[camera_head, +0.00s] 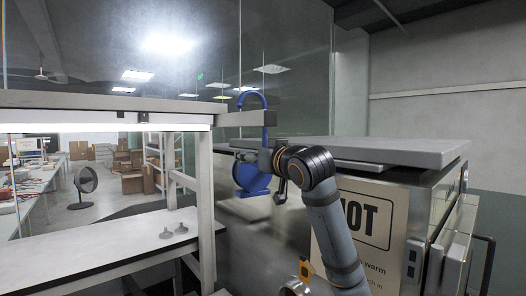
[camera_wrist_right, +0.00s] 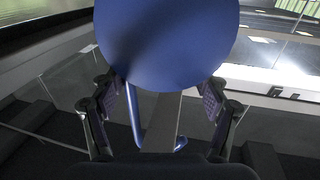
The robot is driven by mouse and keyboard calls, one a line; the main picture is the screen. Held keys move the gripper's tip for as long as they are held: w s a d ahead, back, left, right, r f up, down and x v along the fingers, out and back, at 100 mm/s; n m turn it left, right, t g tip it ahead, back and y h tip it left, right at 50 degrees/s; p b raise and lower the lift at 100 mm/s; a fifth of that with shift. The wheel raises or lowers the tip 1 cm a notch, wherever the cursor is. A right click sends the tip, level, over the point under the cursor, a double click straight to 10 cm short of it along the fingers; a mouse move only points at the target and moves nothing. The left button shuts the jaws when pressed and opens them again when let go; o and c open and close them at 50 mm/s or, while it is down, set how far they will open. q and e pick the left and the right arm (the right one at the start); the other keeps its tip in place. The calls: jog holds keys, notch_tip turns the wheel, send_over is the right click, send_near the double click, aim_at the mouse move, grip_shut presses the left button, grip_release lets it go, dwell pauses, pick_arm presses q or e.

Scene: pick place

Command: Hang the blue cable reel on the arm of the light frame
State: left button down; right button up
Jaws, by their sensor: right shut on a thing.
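The blue cable reel (camera_head: 252,179) is in the middle of the head view, below the end of the light frame's arm (camera_head: 240,119). Its curved hook (camera_head: 252,94) arches above that arm, with the shank by the arm's end. I cannot tell whether the hook bears on the arm. My right gripper (camera_head: 268,160) is shut on the reel, coming from the right. In the right wrist view the reel's round blue face (camera_wrist_right: 166,42) fills the top, between the fingers of my gripper (camera_wrist_right: 163,95). Part of the blue hook shows below it. My left gripper is out of view.
The light frame's beam (camera_head: 90,101) and post (camera_head: 206,210) stand at left over a white bench (camera_head: 110,242). Small grey pieces (camera_head: 174,231) lie on the bench. A metal cabinet with a sign (camera_head: 362,225) and a grey top (camera_head: 400,150) is close at right.

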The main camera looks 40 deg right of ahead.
jog(key=shift+a+f+b, duration=0.3)
jog(key=shift+f+b, duration=0.45)
jog(key=shift+b, duration=0.1)
jog(key=shift+d+f+b, duration=0.2)
jog(key=shift+f+b, duration=0.5)
jog(key=shift+f, duration=0.1)
jog(key=shift+a, duration=0.1)
jog(key=o, duration=1.8)
jog(key=shift+s, duration=0.1)
jog(key=shift+f, duration=0.1)
